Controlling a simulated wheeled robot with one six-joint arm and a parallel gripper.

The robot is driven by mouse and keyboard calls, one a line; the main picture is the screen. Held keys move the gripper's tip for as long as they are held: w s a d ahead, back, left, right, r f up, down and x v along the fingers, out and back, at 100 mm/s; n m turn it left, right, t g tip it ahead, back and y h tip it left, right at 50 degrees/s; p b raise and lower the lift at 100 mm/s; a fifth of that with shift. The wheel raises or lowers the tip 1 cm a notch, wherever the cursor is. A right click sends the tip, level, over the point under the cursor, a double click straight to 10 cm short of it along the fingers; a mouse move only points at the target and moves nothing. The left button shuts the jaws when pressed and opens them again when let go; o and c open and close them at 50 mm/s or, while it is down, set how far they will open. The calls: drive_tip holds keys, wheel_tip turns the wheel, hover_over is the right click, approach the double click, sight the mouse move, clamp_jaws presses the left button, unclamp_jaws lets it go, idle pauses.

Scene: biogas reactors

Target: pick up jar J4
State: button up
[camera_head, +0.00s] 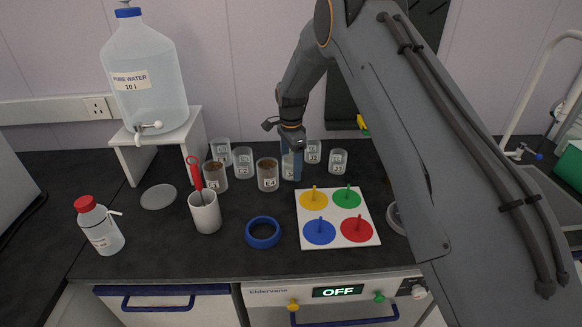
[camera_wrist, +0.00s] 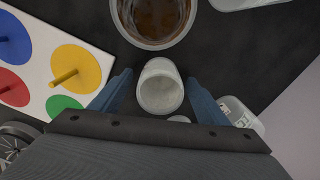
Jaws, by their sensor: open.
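A small clear jar (camera_head: 287,167) stands upright on the black bench under my gripper (camera_head: 292,164); its label is mostly hidden, so I cannot read J4 on it. In the wrist view this jar (camera_wrist: 160,92) has pale contents and sits between the two blue fingers of my gripper (camera_wrist: 158,80). The fingers are open, with a visible gap on each side of it. Two similar small jars, one with a label reading like J2 (camera_head: 313,151) and one like J1 (camera_head: 338,161), stand to its right.
A larger jar with brown contents, E4 (camera_head: 267,175), stands close to the left; it also shows in the wrist view (camera_wrist: 153,40). Other E jars (camera_head: 243,162) stand farther left. A white board with coloured discs (camera_head: 338,238) and a blue ring (camera_head: 263,233) lie in front.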

drive_tip(key=shift+f, duration=0.65)
drive_tip(key=c, duration=1.2)
drive_tip(key=shift+r, duration=0.1)
